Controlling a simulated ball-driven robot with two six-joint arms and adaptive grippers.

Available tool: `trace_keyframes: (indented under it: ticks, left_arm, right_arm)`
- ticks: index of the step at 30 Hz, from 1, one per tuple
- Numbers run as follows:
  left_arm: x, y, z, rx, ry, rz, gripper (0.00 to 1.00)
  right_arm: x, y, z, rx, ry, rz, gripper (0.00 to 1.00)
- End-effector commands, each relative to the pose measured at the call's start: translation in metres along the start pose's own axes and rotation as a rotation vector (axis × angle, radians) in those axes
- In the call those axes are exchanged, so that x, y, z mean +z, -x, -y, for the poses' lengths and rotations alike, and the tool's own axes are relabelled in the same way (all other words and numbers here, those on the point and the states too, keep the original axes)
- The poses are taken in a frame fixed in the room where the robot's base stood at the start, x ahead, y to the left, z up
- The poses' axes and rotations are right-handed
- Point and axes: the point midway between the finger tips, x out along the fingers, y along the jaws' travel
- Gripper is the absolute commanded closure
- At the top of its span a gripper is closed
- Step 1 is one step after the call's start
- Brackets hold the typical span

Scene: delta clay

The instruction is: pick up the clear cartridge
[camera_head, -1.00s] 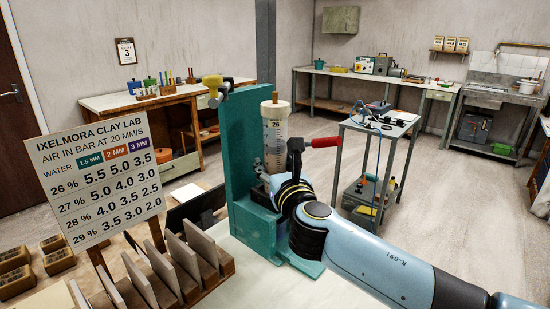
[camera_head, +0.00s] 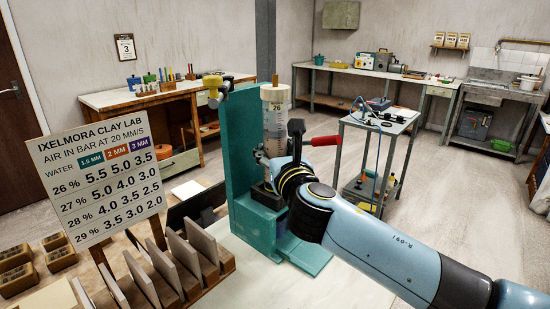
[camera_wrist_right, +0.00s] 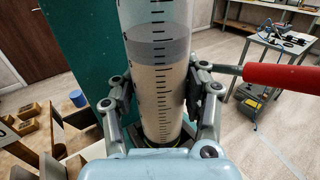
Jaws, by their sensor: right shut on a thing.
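The clear cartridge (camera_head: 275,118) is an upright tube with a cream cap, a tag reading 26 and a thin rod at its top. It stands against the teal stand (camera_head: 239,135). In the right wrist view the cartridge (camera_wrist_right: 158,75) shows black scale marks, a grey band and beige filling below. My right gripper (camera_head: 271,160) is shut around its lower part, with one finger on each side in the wrist view (camera_wrist_right: 160,95). The cartridge's bottom is partly hidden by my gripper, so I cannot tell its clearance from the base. My left gripper is not in view.
A red-handled lever (camera_head: 325,141) sticks out right of the cartridge, close to my right wrist. A sign board (camera_head: 98,175) and a wooden rack of slabs (camera_head: 212,262) stand at left. A grey cart (camera_head: 382,118) is behind. The floor at right is clear.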

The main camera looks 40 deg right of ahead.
Motion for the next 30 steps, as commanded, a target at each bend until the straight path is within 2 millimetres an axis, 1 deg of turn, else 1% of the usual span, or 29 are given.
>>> trace_keyframes:
  ticks: [1,3,11,18,21,25,30]
  left_arm:
    - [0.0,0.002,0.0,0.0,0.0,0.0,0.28]
    - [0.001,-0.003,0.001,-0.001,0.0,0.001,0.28]
    - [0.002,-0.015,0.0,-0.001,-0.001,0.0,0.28]
    - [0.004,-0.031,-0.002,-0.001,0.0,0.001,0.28]
    - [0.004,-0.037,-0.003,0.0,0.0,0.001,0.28]
    - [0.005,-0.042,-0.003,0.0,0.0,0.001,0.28]
    - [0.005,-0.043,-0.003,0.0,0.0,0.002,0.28]
  right_arm:
    - [0.007,0.005,0.0,0.001,-0.001,0.002,1.0]
    - [0.002,0.021,0.0,0.0,-0.001,-0.001,1.0]
    - [0.002,0.079,0.0,-0.001,-0.003,-0.002,1.0]
    - [0.0,0.137,0.001,-0.004,-0.004,-0.003,1.0]
    - [0.001,0.157,0.001,-0.004,-0.003,-0.002,1.0]
    - [0.002,0.172,0.0,-0.003,-0.003,0.0,1.0]
    - [0.004,0.179,0.0,-0.001,-0.001,0.001,1.0]
